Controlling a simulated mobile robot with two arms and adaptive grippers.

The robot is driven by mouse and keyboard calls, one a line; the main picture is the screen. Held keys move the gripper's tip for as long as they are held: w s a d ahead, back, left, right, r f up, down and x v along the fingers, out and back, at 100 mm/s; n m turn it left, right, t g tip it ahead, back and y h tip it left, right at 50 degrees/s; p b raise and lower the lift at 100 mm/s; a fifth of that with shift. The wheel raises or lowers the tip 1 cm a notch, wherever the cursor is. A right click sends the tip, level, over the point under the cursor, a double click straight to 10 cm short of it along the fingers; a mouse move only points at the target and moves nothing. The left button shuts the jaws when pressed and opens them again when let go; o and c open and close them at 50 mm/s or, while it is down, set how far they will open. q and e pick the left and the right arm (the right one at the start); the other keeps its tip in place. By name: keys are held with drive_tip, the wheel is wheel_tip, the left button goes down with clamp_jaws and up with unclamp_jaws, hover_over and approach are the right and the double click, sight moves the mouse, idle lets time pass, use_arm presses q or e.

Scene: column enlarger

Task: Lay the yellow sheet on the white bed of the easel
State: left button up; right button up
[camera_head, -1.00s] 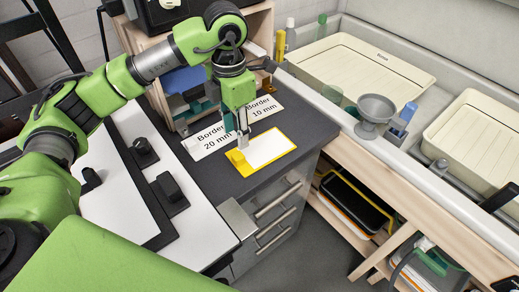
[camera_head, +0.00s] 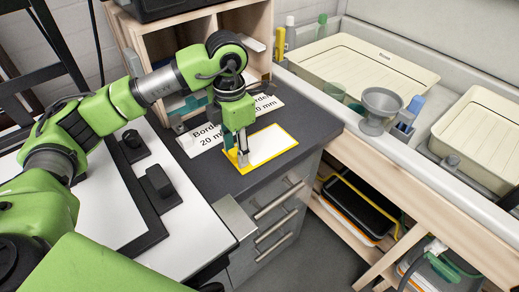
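The yellow sheet (camera_head: 272,143), white in the middle with a yellow border, lies on the dark counter top. My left gripper (camera_head: 243,162) points down at the sheet's left end, its fingertips at or just above the surface. It hides part of that end, and I cannot tell whether the fingers are open or closed on the sheet. The easel's white bed (camera_head: 108,205) is at the left, partly hidden by my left arm, with dark bars and black knobs along its right side. My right gripper is out of view.
Two border cards (camera_head: 264,107) lie behind the sheet, partly covered by my arm. A wooden shelf unit (camera_head: 258,38) stands at the back. Cream trays (camera_head: 362,68), a grey funnel-like cup (camera_head: 379,108) and bottles occupy the sink at right. Drawers (camera_head: 280,207) are below the counter.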

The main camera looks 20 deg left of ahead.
use_arm(q)
drive_tip(key=shift+b, duration=0.35)
idle(0.7)
clamp_jaws()
drive_tip(key=shift+r, duration=0.15)
drive_tip(key=shift+r+p, duration=0.35)
drive_tip(key=shift+r, duration=0.15)
idle(0.3)
drive_tip(key=shift+r, duration=0.4)
drive_tip(key=shift+r+p, duration=0.7)
drive_tip(key=shift+r, duration=0.1)
